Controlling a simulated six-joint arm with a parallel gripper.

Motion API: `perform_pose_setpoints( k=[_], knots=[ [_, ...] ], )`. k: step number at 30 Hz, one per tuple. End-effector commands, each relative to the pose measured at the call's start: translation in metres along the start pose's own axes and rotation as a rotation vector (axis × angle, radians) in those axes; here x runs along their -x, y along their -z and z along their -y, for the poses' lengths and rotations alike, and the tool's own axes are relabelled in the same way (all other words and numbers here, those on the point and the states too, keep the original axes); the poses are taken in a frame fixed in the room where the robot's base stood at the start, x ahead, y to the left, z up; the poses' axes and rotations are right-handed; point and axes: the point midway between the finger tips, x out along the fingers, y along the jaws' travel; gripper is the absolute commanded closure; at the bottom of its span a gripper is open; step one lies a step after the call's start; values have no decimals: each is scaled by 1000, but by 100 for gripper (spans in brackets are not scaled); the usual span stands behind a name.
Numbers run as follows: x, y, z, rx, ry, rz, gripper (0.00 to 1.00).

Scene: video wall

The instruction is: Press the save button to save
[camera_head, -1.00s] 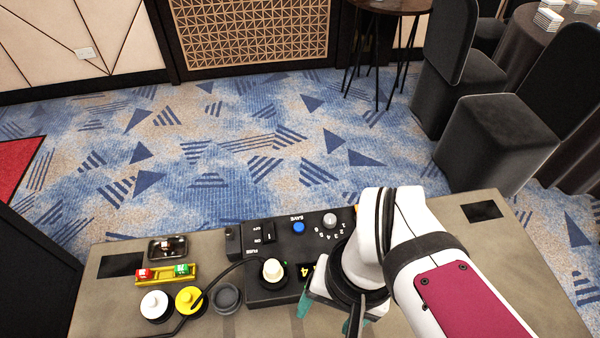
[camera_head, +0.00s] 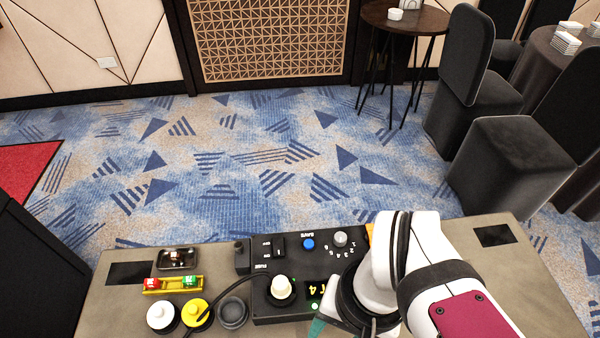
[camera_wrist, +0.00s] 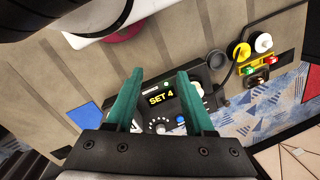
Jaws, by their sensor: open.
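The blue save button (camera_head: 308,243), labelled SAVE, sits on top of the black control box (camera_head: 260,316) in the head view. In the wrist view the blue button (camera_wrist: 181,119) shows between my fingers. My gripper (camera_wrist: 160,72) is open and empty, with teal fingers apart over the box; the "SET 4" display (camera_wrist: 161,99) shows between them. In the head view one teal fingertip (camera_head: 316,328) shows at the box's near side, and my arm hides the rest. I see no contact with the button.
A grey numbered knob (camera_head: 340,239) is right beside the button. A white knob (camera_head: 281,288) and a black switch (camera_head: 279,246) are on the same box. White (camera_head: 160,315) and yellow (camera_head: 195,313) round plugs and a yellow holder (camera_head: 172,286) stand left, with a black cable nearby.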

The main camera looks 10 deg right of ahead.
Motion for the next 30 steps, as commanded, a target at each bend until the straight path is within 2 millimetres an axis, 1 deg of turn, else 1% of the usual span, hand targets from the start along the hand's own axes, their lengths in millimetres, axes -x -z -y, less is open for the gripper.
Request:
perform_pose_setpoints(
  k=[1, 5, 6, 8, 30],
  knots=[
    [0, 0, 0, 0, 0, 0, 58],
    [0, 0, 0, 0, 0, 0, 81],
    [0, 0, 0, 0, 0, 0, 88],
    [0, 0, 0, 0, 0, 0, 99],
    [0, 0, 0, 0, 0, 0, 100]
  ],
)
